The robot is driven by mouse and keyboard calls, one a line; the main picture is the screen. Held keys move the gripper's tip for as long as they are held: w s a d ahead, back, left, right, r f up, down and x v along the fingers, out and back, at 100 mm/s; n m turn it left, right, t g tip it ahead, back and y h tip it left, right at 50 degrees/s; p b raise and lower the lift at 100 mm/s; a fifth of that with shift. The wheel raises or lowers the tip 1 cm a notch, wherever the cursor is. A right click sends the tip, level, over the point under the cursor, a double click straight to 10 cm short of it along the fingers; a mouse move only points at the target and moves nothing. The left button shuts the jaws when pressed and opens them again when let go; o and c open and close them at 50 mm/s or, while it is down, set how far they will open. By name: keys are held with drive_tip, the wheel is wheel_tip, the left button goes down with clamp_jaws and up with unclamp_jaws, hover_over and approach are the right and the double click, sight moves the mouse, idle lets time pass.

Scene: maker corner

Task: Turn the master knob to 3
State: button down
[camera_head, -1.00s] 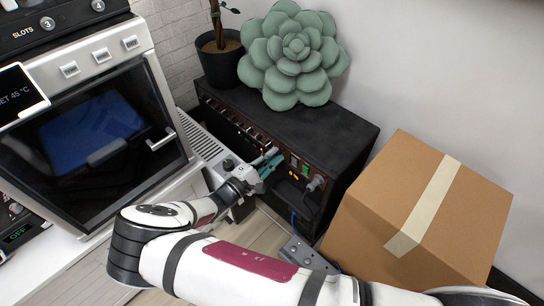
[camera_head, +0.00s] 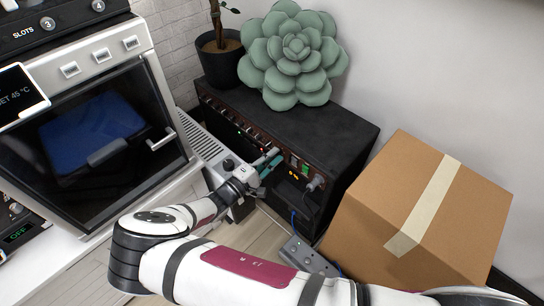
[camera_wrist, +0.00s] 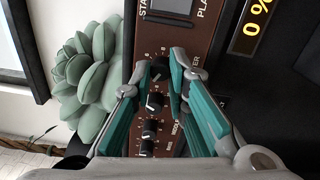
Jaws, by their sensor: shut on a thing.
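The black amplifier (camera_head: 330,128) stands against the wall, with a row of knobs along its brown front panel. In the wrist view the master knob (camera_wrist: 160,68) is black and round, at the top of a column of knobs. Part of its label, ending in "TER", shows beside it. My gripper (camera_wrist: 156,74) has its teal-padded fingers on either side of this knob and is shut on it. In the head view my gripper (camera_head: 264,165) is at the amplifier's front, and hides the knob. The knob's pointer and number setting are not clear. An orange display (camera_wrist: 250,26) reads "0 %".
A green succulent (camera_head: 293,50) and a potted plant (camera_head: 219,55) stand on the amplifier. A cardboard box (camera_head: 390,215) is close on its right. An oven-like machine (camera_head: 95,130) stands at left. A grey power strip (camera_head: 305,256) lies below.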

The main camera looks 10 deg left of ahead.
drive_tip(key=c, duration=1.8)
unclamp_jaws()
drive_tip(key=shift+f, duration=0.15)
drive_tip(key=v, duration=1.2)
drive_tip(key=shift+s, duration=0.1)
